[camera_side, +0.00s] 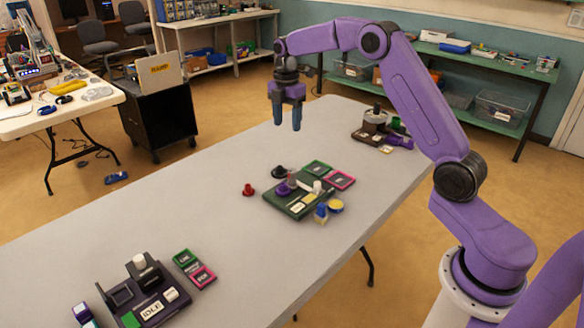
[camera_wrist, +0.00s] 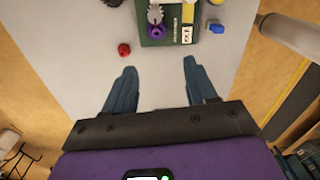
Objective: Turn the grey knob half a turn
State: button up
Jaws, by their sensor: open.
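My gripper (camera_side: 287,130) is open and empty, pointing down above the table, behind the dark green board in the side view. In the wrist view its two blue fingers (camera_wrist: 160,70) are spread apart with bare table between them. The dark green board (camera_side: 297,209) lies mid-table and shows at the top of the wrist view (camera_wrist: 149,42). A grey toothed part (camera_wrist: 155,13), which looks like the grey knob, stands on it beside a purple knob (camera_wrist: 157,32). In the side view the purple knob (camera_side: 283,189) shows; I cannot clearly tell the grey part there.
A red knob-like piece (camera_side: 248,190) lies beside the board. A blue block (camera_side: 321,213) and green and pink frames (camera_side: 341,180) are close to it. Another device (camera_side: 145,292) stands at the near end, and a cluster (camera_side: 374,124) at the far end.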

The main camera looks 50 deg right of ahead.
aim_at(292, 170)
jog(key=d+f, duration=0.1)
jog(key=f, duration=1.1)
jog(key=d+f, duration=0.1)
jog(key=f, duration=0.5)
jog(key=shift+w+d, duration=0.35)
jog(key=c, duration=1.1)
